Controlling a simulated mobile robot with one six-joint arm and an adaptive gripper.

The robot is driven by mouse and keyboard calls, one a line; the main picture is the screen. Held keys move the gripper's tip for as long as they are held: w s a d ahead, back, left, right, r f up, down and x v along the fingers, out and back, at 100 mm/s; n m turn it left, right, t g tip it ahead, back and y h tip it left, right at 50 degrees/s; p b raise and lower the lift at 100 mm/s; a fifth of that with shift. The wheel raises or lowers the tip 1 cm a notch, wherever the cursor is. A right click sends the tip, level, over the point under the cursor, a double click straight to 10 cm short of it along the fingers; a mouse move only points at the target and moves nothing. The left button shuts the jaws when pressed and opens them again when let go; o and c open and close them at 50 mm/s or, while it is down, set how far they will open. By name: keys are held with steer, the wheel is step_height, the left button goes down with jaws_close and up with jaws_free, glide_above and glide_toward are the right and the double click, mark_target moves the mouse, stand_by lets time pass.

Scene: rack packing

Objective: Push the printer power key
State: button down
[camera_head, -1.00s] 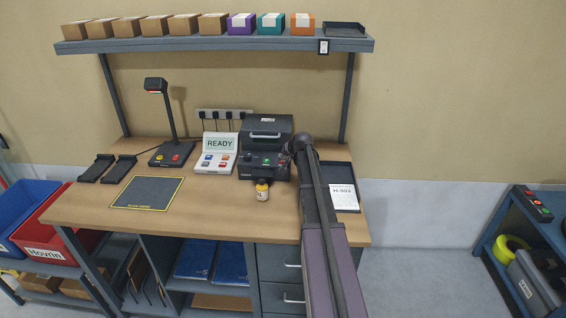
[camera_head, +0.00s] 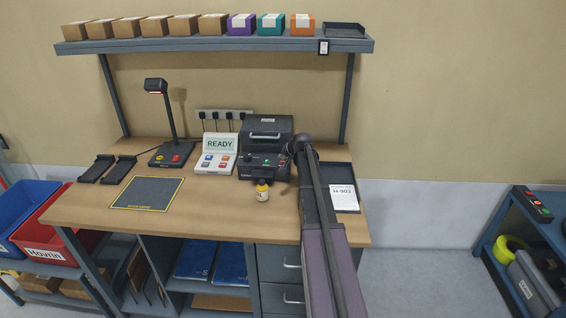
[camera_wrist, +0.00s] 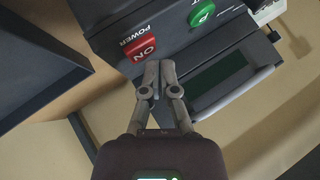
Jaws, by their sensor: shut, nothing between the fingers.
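The dark printer (camera_head: 266,128) stands on the bench, left of my arm, with a row of small controls on its front. In the wrist view its grey panel (camera_wrist: 175,40) carries a red key (camera_wrist: 142,48) marked ON, with the word POWER beside it. My gripper (camera_wrist: 159,66) is shut and empty. Its fingertips appear right beside the lower right edge of the red key; I cannot tell whether they touch it or the panel. In the head view my arm hides the fingertips.
A green key (camera_wrist: 202,14) lies farther along the same panel. A dark tray with a paper card (camera_head: 343,197) lies right of my arm.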

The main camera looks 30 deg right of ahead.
mark_target(283, 163)
steer(key=shift+f+b, duration=0.4)
steer(key=shift+b, duration=0.05)
steer(key=shift+f, duration=0.1)
stand_by(0.5)
steer(key=shift+r+p, duration=0.5)
steer(key=shift+r, duration=0.05)
steer(key=shift+r, duration=0.1)
stand_by(0.4)
step_height(283, 163, up, 6)
steer(key=p, duration=0.6)
stand_by(0.4)
